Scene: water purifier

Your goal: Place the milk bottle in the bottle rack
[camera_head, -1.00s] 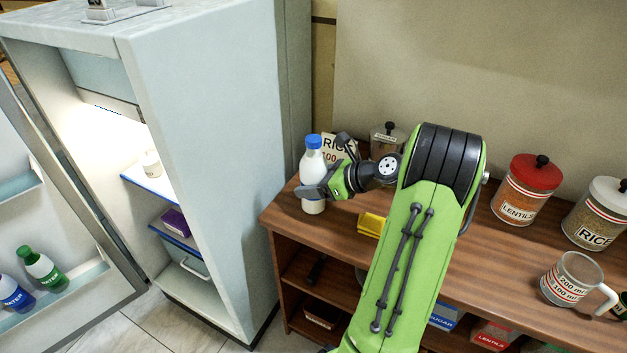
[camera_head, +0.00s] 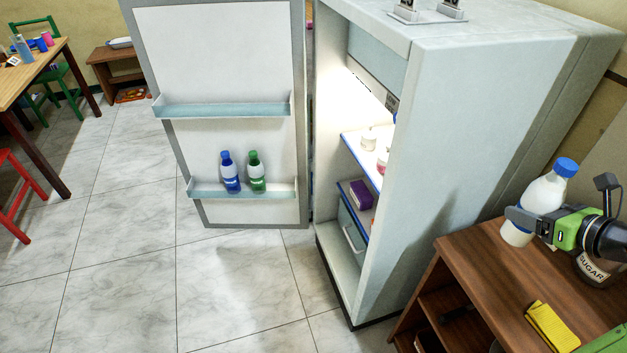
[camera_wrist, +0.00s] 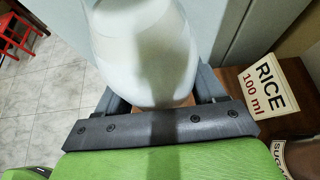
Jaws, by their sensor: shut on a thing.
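The milk bottle (camera_head: 543,195) is white with a blue cap and tilts a little to the right. My gripper (camera_head: 535,218) is shut around its lower body, above the far left part of the wooden counter. In the wrist view the white bottle (camera_wrist: 145,50) fills the space between the fingers of my gripper (camera_wrist: 158,95). The open fridge door has a lower rack (camera_head: 205,193) holding a blue bottle (camera_head: 230,172) and a green bottle (camera_head: 257,171) side by side. The left and right ends of this rack have room.
The fridge body (camera_head: 470,120) stands between the counter (camera_head: 490,265) and the open door. Its shelves hold a purple box (camera_head: 361,194) and small jars. A yellow cloth (camera_head: 551,327) and a sugar jar (camera_head: 597,268) are on the counter. The tiled floor (camera_head: 130,240) before the fridge is clear.

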